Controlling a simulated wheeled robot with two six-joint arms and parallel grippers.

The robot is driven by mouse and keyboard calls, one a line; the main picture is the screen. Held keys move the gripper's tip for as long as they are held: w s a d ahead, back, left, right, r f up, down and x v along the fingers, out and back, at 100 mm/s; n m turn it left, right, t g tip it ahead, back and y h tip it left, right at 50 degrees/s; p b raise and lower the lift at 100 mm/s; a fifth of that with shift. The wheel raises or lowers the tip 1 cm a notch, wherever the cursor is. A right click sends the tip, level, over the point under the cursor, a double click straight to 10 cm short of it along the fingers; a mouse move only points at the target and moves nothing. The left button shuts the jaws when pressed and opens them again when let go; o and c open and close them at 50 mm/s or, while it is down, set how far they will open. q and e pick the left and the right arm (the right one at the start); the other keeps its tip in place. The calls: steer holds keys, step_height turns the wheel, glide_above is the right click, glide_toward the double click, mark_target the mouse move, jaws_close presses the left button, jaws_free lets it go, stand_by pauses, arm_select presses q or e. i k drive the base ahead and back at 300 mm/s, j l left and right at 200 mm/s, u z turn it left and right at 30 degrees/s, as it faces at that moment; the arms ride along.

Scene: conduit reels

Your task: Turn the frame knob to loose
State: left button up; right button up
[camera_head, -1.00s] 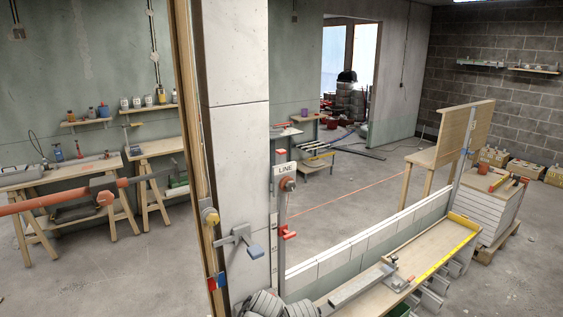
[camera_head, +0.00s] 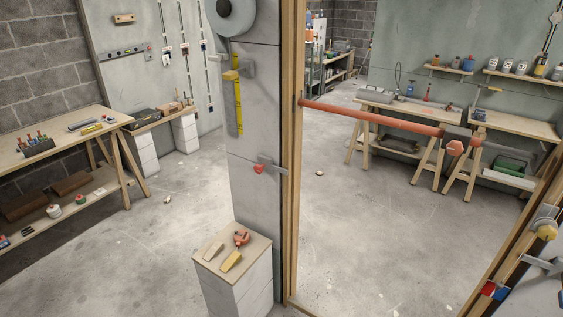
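A wooden door frame stands in the opening, with its left post (camera_head: 292,150) at the middle and its right post (camera_head: 515,245) at the lower right. A yellow knob (camera_head: 546,230) on a round grey plate is on the right post, near the picture's edge. An orange bar (camera_head: 370,118) spans the frame and carries a grey block with an orange-red knob (camera_head: 455,148). A small red knob on a grey bracket (camera_head: 260,168) sits by the left post. I cannot read any loose marking. Neither gripper is in view.
A small stand (camera_head: 233,255) with a red clamp and wedges on top stands before the pillar (camera_head: 252,120). A workbench (camera_head: 60,140) stands at left, and trestle tables (camera_head: 420,110) stand beyond the frame. The concrete floor (camera_head: 370,220) between is mostly clear.

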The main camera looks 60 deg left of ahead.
mark_target(258, 168)
steer(key=u, duration=2.35)
